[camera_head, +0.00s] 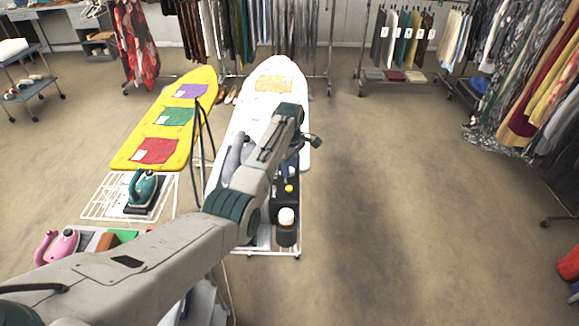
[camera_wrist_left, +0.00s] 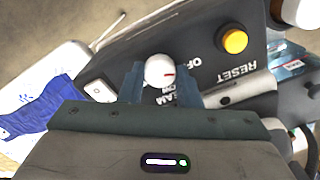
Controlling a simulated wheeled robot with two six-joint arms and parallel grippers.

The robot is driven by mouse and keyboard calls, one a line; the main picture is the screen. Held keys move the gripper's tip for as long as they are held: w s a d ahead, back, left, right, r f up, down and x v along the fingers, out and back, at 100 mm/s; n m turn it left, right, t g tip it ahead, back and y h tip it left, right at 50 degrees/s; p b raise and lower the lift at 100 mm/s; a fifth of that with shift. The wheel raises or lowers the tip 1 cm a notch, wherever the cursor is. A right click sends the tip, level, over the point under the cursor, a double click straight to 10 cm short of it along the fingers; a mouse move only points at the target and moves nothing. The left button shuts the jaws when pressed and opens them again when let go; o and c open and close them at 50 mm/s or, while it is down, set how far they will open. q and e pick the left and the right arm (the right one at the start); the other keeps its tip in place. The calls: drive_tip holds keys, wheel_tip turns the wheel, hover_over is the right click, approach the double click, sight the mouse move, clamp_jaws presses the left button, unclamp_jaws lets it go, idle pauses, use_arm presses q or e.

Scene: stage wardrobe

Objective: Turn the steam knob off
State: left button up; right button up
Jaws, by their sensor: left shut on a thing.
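The steam knob (camera_wrist_left: 157,68) is a round white knob with a short red mark, on a dark panel in the left wrist view. The red mark lies toward the picture's right side, near partly hidden "OFF" lettering. My left gripper (camera_wrist_left: 160,82) has one finger on each side of the knob and is shut on it. My right gripper is in neither view.
A yellow button (camera_wrist_left: 234,41) marked RESET is close beside the knob. A white-capped part (camera_head: 286,216) stands on the unit. A yellow ironing board (camera_head: 140,137) and a teal iron (camera_head: 142,186) are to the left.

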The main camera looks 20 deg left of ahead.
use_arm(q)
drive_tip(key=shift+w+r, duration=0.1)
idle(0.3)
drive_tip(key=o, duration=0.9)
drive_tip(key=shift+o, duration=0.3)
drive_tip(key=shift+r, duration=0.3)
wheel_tip(320, 180, up, 10)
drive_tip(key=b, duration=0.4)
